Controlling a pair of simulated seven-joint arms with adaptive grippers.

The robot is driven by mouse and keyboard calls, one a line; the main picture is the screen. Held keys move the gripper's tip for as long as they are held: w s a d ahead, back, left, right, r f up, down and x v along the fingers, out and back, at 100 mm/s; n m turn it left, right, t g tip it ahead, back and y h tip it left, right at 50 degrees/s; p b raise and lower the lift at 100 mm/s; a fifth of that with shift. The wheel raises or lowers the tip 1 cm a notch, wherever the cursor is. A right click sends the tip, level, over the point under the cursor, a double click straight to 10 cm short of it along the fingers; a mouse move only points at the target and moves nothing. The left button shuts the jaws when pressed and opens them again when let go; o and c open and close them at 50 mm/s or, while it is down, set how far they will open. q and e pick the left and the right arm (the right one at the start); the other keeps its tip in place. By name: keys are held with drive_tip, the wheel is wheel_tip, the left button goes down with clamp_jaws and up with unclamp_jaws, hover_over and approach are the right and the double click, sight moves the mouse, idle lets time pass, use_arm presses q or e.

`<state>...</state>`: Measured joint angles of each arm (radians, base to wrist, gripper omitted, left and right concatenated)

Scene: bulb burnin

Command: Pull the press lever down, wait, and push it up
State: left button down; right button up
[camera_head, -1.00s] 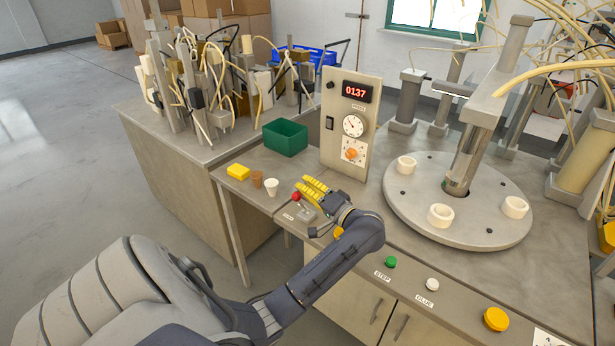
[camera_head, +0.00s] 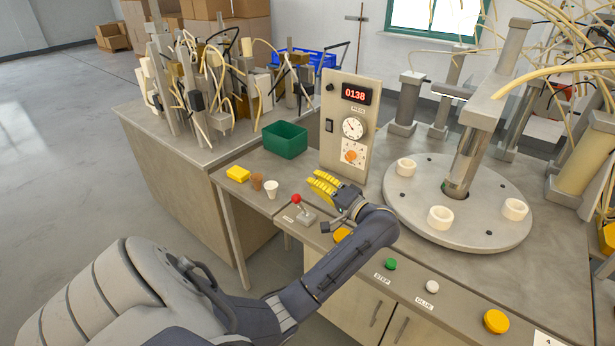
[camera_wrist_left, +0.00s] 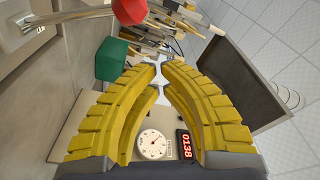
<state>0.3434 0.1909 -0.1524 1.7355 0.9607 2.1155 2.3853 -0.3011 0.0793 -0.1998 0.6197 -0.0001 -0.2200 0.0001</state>
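The press lever has a red ball knob (camera_head: 296,198) on a thin metal stem above a small grey base (camera_head: 306,216) at the bench's front edge. The stem leans left in the head view. My left gripper (camera_head: 318,181), with yellow ribbed fingers, is just right of the knob and apart from it. In the left wrist view, the knob (camera_wrist_left: 130,10) is at the top edge, outside the fingers. The fingertips (camera_wrist_left: 158,74) meet with nothing held between them. My right gripper is in neither view.
A control panel (camera_head: 335,145) with a red display reading 0138 stands behind the gripper. A round turntable (camera_head: 460,235) is right.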

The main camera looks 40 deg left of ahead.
use_arm(q)
drive_tip(key=d, duration=0.7)
drive_tip(key=shift+f, duration=0.25)
